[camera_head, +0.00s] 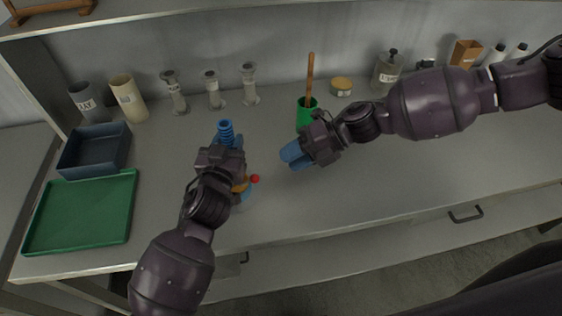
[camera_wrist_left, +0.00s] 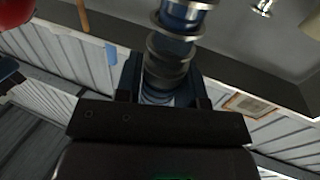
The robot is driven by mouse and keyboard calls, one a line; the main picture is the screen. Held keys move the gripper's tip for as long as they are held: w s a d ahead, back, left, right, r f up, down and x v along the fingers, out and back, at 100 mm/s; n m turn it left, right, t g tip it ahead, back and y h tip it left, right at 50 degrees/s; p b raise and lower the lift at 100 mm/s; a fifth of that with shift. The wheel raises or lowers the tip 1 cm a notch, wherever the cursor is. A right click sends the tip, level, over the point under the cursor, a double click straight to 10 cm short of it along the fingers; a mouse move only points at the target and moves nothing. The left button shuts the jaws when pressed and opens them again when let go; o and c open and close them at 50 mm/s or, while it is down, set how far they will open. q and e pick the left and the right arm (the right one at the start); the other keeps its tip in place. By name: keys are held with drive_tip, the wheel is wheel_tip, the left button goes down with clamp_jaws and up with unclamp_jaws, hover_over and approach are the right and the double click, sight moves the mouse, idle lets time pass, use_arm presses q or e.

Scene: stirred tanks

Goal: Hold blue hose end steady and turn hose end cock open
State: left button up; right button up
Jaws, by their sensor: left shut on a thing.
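The blue hose end (camera_head: 226,129) has a ribbed blue tip that sticks up past my left gripper (camera_head: 229,143) in the head view. My left gripper is shut on it, above the bench. In the left wrist view the hose end (camera_wrist_left: 167,72) shows blue with dark metal rings between the fingers. The cock has a red knob (camera_head: 255,179) and an orange part (camera_head: 241,186) just below my left gripper. A red round shape shows at the left wrist view's top left corner. My right gripper (camera_head: 296,155), with blue fingers, is to the right, apart from the hose end.
A green cup (camera_head: 306,113) with a wooden-handled tool stands behind my right gripper. Several metal fittings (camera_head: 213,90), cups and jars line the back. A dark blue bin (camera_head: 95,150) and green tray (camera_head: 84,212) are at left. The bench front (camera_head: 360,200) is clear.

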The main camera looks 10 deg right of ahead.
drive_tip(key=a+n+g+y, duration=0.1)
drive_tip(key=a+n+y, duration=0.1)
drive_tip(key=a+n, duration=0.25)
drive_tip(key=n+y, duration=0.4)
drive_tip(key=n, duration=0.9)
approach(250, 179)
drive_tip(key=shift+s+d+r+t, duration=0.2)
drive_tip(key=shift+d+t, duration=0.1)
drive_tip(key=shift+d, duration=0.3)
drive_tip(key=shift+s+d+f, duration=0.1)
drive_tip(key=shift+d+f, duration=0.2)
drive_tip(key=shift+d, duration=0.05)
drive_tip(key=a, duration=1.1)
drive_tip(key=shift+a, duration=0.4)
clamp_jaws()
